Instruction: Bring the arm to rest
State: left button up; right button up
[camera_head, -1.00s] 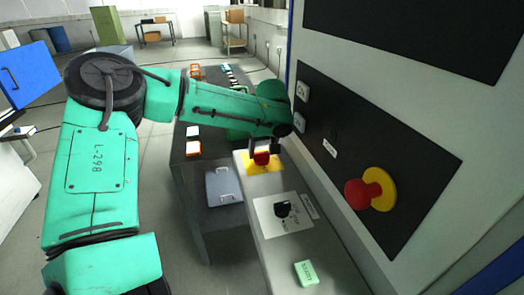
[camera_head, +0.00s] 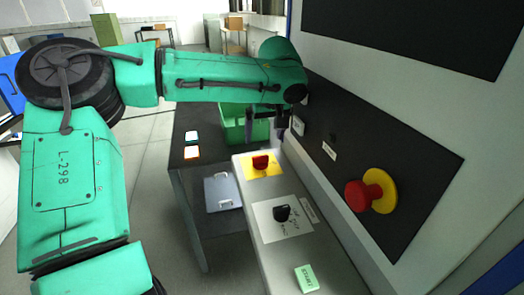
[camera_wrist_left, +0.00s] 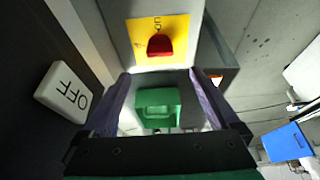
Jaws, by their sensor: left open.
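My left arm reaches in from the left across the head view. Its gripper (camera_head: 283,122) hangs beyond the red lever knob, apart from it, close to the dark wall panel. In the left wrist view the two fingers (camera_wrist_left: 160,108) stand apart, and I see nothing held. The red knob (camera_head: 261,162) sits on a yellow plate (camera_head: 249,173) on the grey ledge. The knob also shows in the left wrist view (camera_wrist_left: 160,45). A green part (camera_wrist_left: 158,107) shows between the fingers; its distance below them is hard to tell. My right gripper is not in view.
The panel carries a red mushroom button (camera_head: 362,195) on yellow and a white OFF switch (camera_wrist_left: 63,92). A black dial (camera_head: 282,213) and green START button (camera_head: 307,278) are on the ledge (camera_head: 275,262). A green crate (camera_head: 232,125) stands on the dark table (camera_head: 181,163).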

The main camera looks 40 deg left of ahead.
pick_arm(q)
jog(key=v, duration=0.4)
jog(key=shift+d+r, duration=0.1)
jog(key=shift+r, duration=0.25)
